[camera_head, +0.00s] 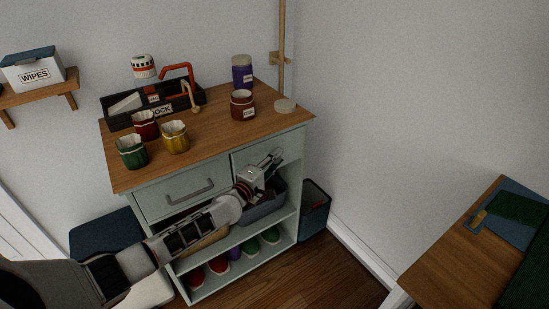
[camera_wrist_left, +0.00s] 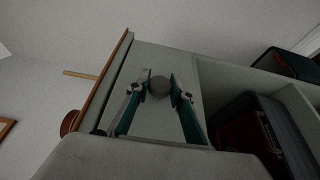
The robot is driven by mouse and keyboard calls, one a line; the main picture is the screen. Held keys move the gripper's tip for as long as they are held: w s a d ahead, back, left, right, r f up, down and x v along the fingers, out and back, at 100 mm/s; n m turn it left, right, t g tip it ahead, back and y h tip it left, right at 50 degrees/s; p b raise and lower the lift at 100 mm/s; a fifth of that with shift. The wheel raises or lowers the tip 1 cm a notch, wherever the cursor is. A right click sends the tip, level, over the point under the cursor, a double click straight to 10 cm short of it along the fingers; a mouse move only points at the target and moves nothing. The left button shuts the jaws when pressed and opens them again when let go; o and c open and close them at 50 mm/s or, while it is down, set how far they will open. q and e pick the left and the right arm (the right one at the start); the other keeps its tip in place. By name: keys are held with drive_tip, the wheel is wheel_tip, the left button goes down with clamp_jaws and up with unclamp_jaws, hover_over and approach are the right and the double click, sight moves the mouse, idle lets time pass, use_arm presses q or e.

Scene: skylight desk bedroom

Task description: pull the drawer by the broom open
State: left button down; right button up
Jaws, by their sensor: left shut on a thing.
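The broom is a pale wooden pole (camera_head: 282,45) standing upright at the wall, held by a small wooden bracket. Below it, at the right of the grey-green cabinet, is the right drawer (camera_head: 293,142), whose front looks flush with the cabinet. My left gripper (camera_head: 275,157) is at this drawer's front. In the left wrist view, its two fingers (camera_wrist_left: 159,79) are closed around a round grey knob (camera_wrist_left: 160,88) on the drawer front (camera_wrist_left: 158,118). The arm and gripper hide part of the drawer in the head view. My right gripper is not in view.
The left drawer (camera_head: 155,205) has a bar handle. The wooden top (camera_head: 205,125) holds cups, jars and a black caddy (camera_head: 120,121). A grey bin (camera_head: 262,210) sits on the shelf below; a dark bin (camera_head: 315,212) stands right of the cabinet. A desk (camera_head: 455,260) is at far right.

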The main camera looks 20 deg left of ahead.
use_arm(q)
drive_tip(key=s+d+p, duration=0.8)
drive_tip(key=s+d, duration=0.8)
drive_tip(key=d, duration=0.4)
drive_tip(key=shift+d, duration=0.2)
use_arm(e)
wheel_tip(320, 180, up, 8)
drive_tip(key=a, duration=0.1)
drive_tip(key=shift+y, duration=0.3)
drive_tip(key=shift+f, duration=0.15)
use_arm(q)
drive_tip(key=c, duration=1.8)
unclamp_jaws()
drive_tip(key=shift+o, duration=0.2)
drive_tip(key=shift+w, duration=0.1)
